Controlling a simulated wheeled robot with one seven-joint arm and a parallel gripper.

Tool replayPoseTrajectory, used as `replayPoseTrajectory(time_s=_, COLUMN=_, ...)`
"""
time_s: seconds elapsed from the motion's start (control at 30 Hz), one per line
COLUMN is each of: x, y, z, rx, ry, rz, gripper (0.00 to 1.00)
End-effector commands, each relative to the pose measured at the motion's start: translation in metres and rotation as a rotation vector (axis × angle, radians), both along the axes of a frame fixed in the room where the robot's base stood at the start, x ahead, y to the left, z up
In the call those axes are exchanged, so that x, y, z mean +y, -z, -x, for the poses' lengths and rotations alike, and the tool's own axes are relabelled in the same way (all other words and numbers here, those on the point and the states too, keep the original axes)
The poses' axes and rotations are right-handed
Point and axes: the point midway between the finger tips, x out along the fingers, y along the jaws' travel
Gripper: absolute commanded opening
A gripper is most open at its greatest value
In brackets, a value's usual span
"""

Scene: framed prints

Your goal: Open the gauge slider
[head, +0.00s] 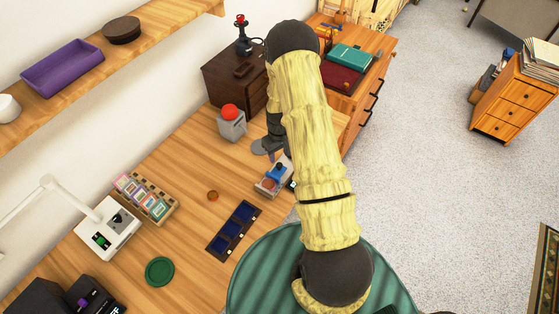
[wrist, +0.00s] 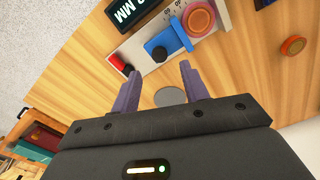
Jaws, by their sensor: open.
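The gauge (head: 273,179) is a pale bar with a blue slider block (head: 275,171) on it, lying on the wooden table below my arm. In the wrist view the gauge (wrist: 143,45) runs diagonally, with a red end piece (wrist: 121,63), the blue slider block (wrist: 169,39) with a dark knob (wrist: 157,51), an orange round dial (wrist: 198,18) and a black display reading MM (wrist: 131,11). My gripper (wrist: 157,72) is open and empty. Its fingertips point toward the slider and appear short of it.
A grey disc (wrist: 170,97) lies below the fingers. A small orange disc (wrist: 293,46) is right of the gauge.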

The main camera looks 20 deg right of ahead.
Motion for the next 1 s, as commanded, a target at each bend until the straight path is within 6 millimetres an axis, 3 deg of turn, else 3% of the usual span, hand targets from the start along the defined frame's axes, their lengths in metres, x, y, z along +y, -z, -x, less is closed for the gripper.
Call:
replayPoseTrajectory(time_s=0.4, x=-0.001, y=0.052, z=0.001, rx=0.002, ry=0.004, rz=-0.001, gripper=0.45)
replayPoseTrajectory(time_s=0.8, x=-0.001, y=0.060, z=0.000, rx=0.000, ry=0.004, rz=0.000, gripper=0.45)
replayPoseTrajectory(time_s=1.0, x=-0.001, y=0.059, z=0.000, rx=0.000, ry=0.002, rz=0.000, gripper=0.06)
